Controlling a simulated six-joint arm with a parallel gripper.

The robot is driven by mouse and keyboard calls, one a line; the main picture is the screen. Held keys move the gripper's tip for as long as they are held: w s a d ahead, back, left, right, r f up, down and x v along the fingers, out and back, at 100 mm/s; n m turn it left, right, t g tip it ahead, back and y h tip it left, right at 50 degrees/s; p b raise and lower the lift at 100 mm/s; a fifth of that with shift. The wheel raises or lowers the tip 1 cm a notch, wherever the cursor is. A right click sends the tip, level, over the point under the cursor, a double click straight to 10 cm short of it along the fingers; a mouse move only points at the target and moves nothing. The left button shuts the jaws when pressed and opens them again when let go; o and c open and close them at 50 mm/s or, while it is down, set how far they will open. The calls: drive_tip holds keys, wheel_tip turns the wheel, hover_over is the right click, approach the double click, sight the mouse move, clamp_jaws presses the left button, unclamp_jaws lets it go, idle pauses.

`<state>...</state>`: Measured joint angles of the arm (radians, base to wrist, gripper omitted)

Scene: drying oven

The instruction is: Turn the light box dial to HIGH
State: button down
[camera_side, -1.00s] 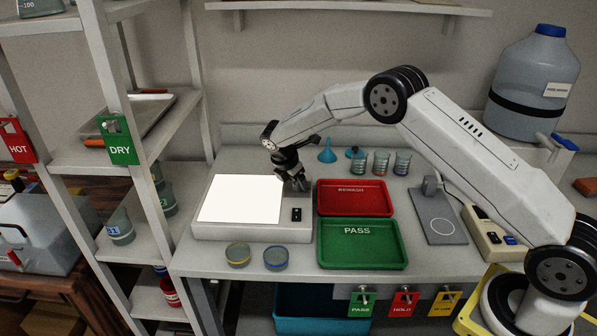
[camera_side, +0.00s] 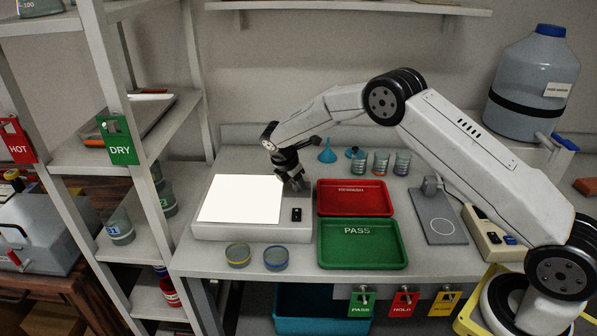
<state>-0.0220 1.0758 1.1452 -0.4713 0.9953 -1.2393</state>
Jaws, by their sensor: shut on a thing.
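The light box (camera_side: 211,230) sits at the left of the bench, its white panel (camera_side: 240,199) brightly lit. My gripper (camera_side: 297,187) points down at the right part of the box top, beside the panel's upper right corner. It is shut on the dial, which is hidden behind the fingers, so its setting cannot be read. A small black switch (camera_side: 296,214) shows on the box below my gripper.
A red REWASH tray (camera_side: 354,211) and a green PASS tray (camera_side: 362,262) lie right of the box. Two round dishes (camera_side: 238,255) sit in front of it. Several small beakers (camera_side: 381,163) and a blue funnel (camera_side: 327,153) stand behind the trays.

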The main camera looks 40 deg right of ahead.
drive_tip(key=m, duration=0.2)
drive_tip(key=m+g, duration=0.1)
drive_tip(key=m, duration=0.1)
drive_tip(key=shift+w+m+g, duration=0.1)
drive_tip(key=shift+m+g, duration=0.2)
drive_tip(key=m, duration=0.2)
drive_tip(key=m+g+y, duration=0.1)
drive_tip(key=m, duration=0.1)
drive_tip(key=shift+d+m+g, duration=0.1)
drive_tip(key=shift+m+g, duration=0.2)
drive_tip(key=m+g+y, duration=0.1)
drive_tip(key=m+y, duration=0.1)
drive_tip(key=m, duration=0.2)
drive_tip(key=shift+w+m, duration=0.1)
drive_tip(key=shift+m, duration=0.2)
drive_tip(key=shift+d+m+y, duration=0.1)
drive_tip(key=shift+m+y, duration=0.6)
drive_tip(key=shift+m, duration=1.2)
drive_tip(key=shift+c, duration=1.6)
unclamp_jaws()
